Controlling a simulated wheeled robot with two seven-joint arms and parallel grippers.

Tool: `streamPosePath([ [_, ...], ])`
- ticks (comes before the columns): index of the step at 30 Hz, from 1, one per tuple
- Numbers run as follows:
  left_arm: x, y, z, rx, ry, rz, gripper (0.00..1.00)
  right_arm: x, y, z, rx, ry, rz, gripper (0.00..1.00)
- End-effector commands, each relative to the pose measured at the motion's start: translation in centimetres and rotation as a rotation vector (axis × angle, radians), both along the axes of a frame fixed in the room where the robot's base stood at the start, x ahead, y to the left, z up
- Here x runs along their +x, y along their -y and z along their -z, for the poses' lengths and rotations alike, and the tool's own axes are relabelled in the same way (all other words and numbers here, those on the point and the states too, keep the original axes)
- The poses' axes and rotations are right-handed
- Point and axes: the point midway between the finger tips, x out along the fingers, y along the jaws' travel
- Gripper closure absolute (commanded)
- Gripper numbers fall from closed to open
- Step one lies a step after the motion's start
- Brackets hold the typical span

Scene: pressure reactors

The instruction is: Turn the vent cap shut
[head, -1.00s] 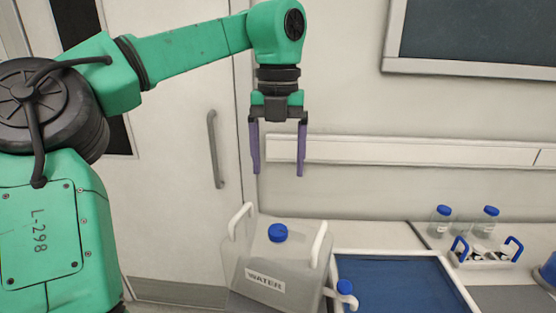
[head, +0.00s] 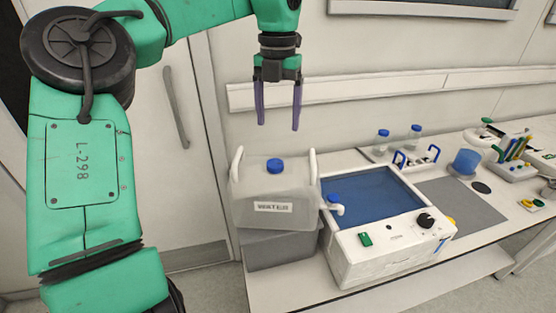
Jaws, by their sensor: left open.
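A translucent water container (head: 265,192) with two white handles and a label stands at the left end of the bench, raised on a grey block. A blue cap (head: 275,166) sits on its top, and I cannot tell how far it is turned. A white spigot with a blue top (head: 333,200) sticks out at its right side. My left gripper (head: 278,125) is open and empty, its two purple fingers pointing down above the blue cap and clear of it. My right gripper is out of view.
A white water bath (head: 388,254) with a blue basin, a green switch and a black knob stands right of the container. Behind it are blue-capped bottles (head: 382,138) and a blue-handled rack (head: 414,160). A blue beaker (head: 466,162) stands further right. A grey mat (head: 470,206) is mostly clear.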

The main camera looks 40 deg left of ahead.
Motion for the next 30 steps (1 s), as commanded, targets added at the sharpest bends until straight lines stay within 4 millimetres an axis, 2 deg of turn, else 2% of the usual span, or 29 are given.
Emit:
streamPosePath([
  [2, -0.1, 0.0, 2.2, -0.004, -0.004, 0.001, 0.18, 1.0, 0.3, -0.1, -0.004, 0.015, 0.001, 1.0],
  [5, -0.1, 0.0, 4.8, -0.005, -0.004, 0.0, 0.18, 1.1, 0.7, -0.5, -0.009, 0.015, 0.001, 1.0],
  [9, -0.2, 0.0, 8.2, -0.003, -0.002, -0.001, 0.18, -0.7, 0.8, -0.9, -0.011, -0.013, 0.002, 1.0],
  [12, -0.1, 0.0, 9.9, -0.001, -0.002, -0.001, 0.18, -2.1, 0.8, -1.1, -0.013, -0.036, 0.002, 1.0],
  [16, -0.1, 0.0, 10.9, -0.001, 0.002, -0.003, 0.18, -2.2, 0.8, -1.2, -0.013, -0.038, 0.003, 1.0],
  [22, -0.1, -0.1, 11.0, -0.001, 0.001, -0.003, 0.18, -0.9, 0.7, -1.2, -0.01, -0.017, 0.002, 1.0],
  [23, -0.1, -0.1, 11.0, -0.001, 0.001, -0.003, 0.22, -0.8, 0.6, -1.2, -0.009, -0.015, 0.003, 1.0],
  [24, -0.1, -0.1, 11.0, -0.001, 0.001, -0.003, 0.37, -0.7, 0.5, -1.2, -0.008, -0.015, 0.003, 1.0],
  [29, -0.1, -0.1, 11.0, 0.0, 0.001, -0.003, 0.99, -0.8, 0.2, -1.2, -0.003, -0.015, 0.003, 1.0],
  [30, -0.1, -0.1, 11.0, 0.0, 0.002, -0.003, 1.0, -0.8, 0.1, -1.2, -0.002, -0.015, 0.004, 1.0],
])
